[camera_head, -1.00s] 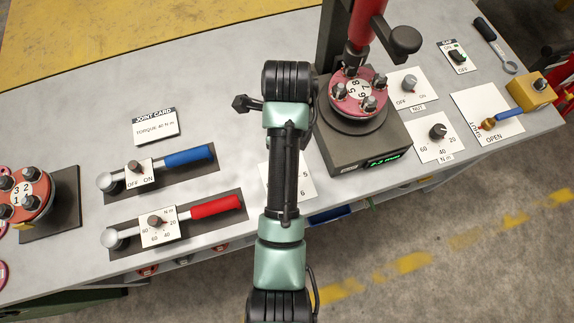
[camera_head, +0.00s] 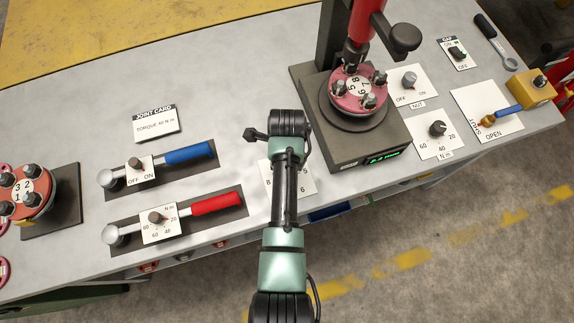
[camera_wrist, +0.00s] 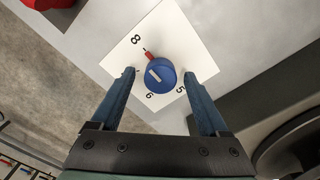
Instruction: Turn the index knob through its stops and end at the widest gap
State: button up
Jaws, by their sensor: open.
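A red pointer beside the knob points up-left, nearest the 8; 5 and 6 also show on the card. My gripper (camera_wrist: 158,76) is open, one finger on each side of the knob, with visible space between fingers and knob. Whether the fingertips are down at knob height I cannot tell. In the head view my arm hides the knob and much of the card (camera_head: 306,180).
Right of the card is the dark stand (camera_head: 345,148) with the red flanged spool (camera_head: 375,100) and a green display too blurred to read. Left lie a red-handled wrench (camera_head: 215,202) and a blue-handled wrench (camera_head: 188,157). The bench's front edge is close below the card.

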grip_shut()
